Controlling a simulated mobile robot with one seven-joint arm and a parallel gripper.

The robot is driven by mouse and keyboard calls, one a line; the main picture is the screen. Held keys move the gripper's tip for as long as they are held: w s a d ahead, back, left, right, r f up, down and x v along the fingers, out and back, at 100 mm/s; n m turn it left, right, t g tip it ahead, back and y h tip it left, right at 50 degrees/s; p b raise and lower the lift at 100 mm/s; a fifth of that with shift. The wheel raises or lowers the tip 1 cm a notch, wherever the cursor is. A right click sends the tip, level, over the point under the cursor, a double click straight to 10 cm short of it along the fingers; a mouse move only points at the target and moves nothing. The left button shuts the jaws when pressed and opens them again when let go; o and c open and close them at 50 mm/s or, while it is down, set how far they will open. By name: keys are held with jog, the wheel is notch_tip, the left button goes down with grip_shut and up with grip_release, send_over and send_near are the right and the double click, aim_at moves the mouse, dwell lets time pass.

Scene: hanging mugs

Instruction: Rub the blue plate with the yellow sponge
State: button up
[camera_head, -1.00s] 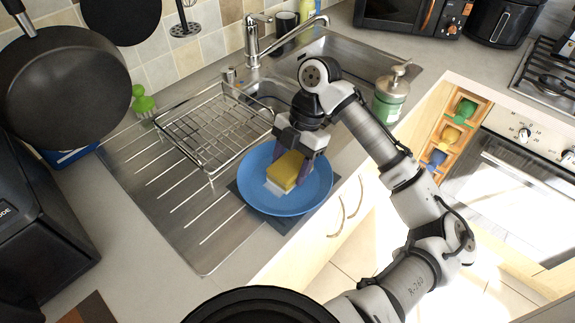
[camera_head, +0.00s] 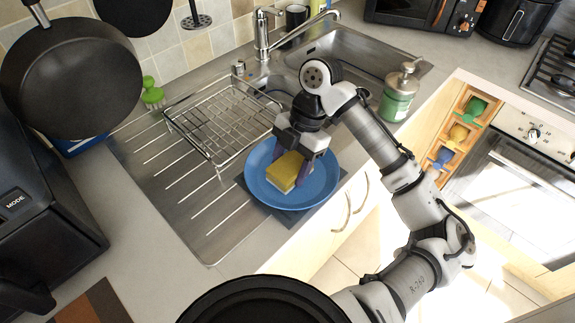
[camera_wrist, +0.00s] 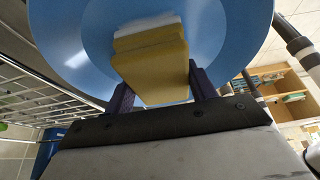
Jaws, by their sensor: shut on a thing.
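The blue plate (camera_head: 265,190) lies on a dark mat on the counter, at the front edge beside the sink's drainboard. The yellow sponge (camera_head: 286,171) has a pale layer on one side and is over the middle of the plate. My gripper (camera_head: 300,168) reaches down over the plate and is shut on the sponge. In the wrist view, the sponge (camera_wrist: 153,65) sits between the purple fingers, with the blue plate (camera_wrist: 225,40) behind it. I cannot tell whether the sponge touches the plate.
A wire dish rack (camera_head: 222,120) stands on the drainboard just behind the plate. A green soap bottle (camera_head: 398,97) stands to the right by the sink. A dark pan (camera_head: 70,78) hangs at the left. The drainboard in front of the rack is clear.

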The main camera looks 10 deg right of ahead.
jog(key=shift+w+d+f, duration=0.1)
jog(key=shift+w+d, duration=0.55)
jog(key=shift+d, duration=0.3)
jog(key=shift+r+p, duration=0.65)
jog(key=shift+p, duration=0.05)
jog(key=shift+r, duration=0.1)
jog(key=shift+r+p, duration=0.7)
jog(key=shift+r, duration=0.8)
jog(key=shift+r, duration=0.1)
